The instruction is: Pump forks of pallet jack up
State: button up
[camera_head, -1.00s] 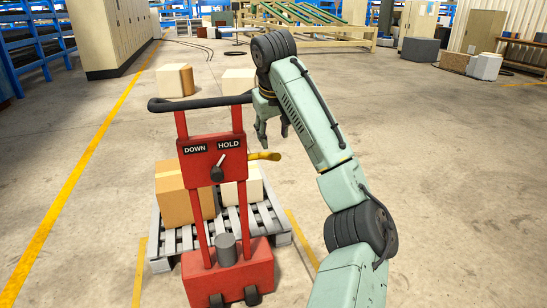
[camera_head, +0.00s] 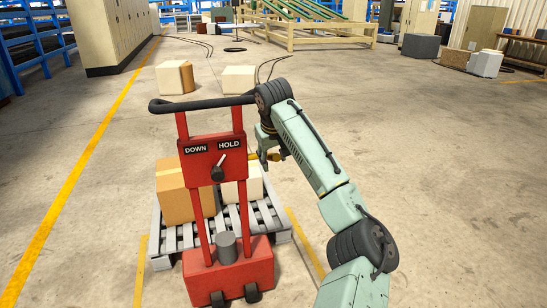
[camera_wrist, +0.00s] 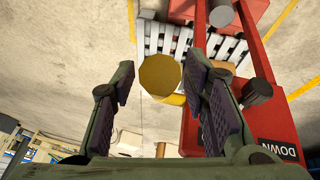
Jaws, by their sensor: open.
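The red pallet jack (camera_head: 228,260) stands left of centre in the head view, with a black handle bar (camera_head: 190,104) on top. Its panel is marked DOWN and HOLD, and the small selector lever (camera_head: 221,162) leans toward HOLD. A yellow lever (camera_head: 253,156) sticks out from the panel's right side, largely hidden by my gripper (camera_head: 267,160). In the wrist view, the round yellow end (camera_wrist: 160,76) of the lever appears between the two spread fingers of my gripper (camera_wrist: 160,84). Gaps show on both sides, with no clear contact. The forks are not visible.
A grey pallet (camera_head: 160,246) behind the jack carries a cardboard box (camera_head: 184,204) and a white box (camera_head: 236,189). More boxes (camera_head: 238,79) lie on the floor farther back. The floor (camera_head: 440,200) to the right is clear.

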jog(key=shift+c, duration=0.2)
grip_shut()
dwell(0.6)
